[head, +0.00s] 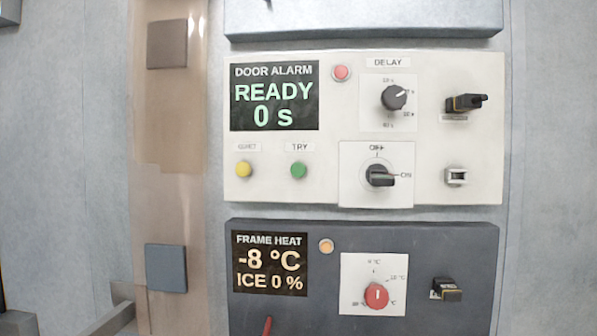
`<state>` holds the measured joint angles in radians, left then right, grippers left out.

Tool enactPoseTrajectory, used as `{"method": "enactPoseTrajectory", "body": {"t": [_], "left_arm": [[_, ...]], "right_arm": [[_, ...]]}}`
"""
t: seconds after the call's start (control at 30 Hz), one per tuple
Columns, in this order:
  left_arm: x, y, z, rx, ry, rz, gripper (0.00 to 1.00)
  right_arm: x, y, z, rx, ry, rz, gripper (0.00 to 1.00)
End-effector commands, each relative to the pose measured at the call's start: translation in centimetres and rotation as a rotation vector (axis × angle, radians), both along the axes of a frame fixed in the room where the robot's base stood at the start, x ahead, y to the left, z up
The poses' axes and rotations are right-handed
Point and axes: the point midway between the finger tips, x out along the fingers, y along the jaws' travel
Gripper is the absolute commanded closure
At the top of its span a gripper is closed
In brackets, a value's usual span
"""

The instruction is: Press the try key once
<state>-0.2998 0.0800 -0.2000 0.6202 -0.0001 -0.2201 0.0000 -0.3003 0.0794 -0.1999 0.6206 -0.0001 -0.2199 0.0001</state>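The try key (299,170) is a round green button under a "TRY" label on the white door alarm panel (330,188). Nothing covers it. The alarm display (275,96) above it reads "READY 0 s" in green. A yellow button (243,170) with a blurred label sits to the left of the try key. A red round lamp or button (342,73) is near the top of the panel. Neither of my grippers can be made out in the head view.
The panel also has a delay knob (394,97), an off/on rotary switch (379,176) turned toward ON, and a protruding black-and-yellow part (466,103). Below is the dark frame heat panel (410,238) with a red knob (376,295). A translucent strip (170,120) hangs left.

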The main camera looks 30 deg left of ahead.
Motion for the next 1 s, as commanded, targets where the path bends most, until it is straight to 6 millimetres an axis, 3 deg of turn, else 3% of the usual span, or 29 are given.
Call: {"method": "enactPoseTrajectory", "body": {"t": [0.47, 1.0], "left_arm": [[-0.01, -0.02, 0.00, 0.000, 0.000, 0.000, 0.99], [-0.03, -0.03, 0.00, 0.000, 0.000, 0.000, 1.00]], "right_arm": [[-0.03, 0.00, 0.00, 0.000, 0.001, 0.000, 0.43], [-0.05, -0.02, 0.00, 0.000, 0.001, 0.000, 0.43]]}}
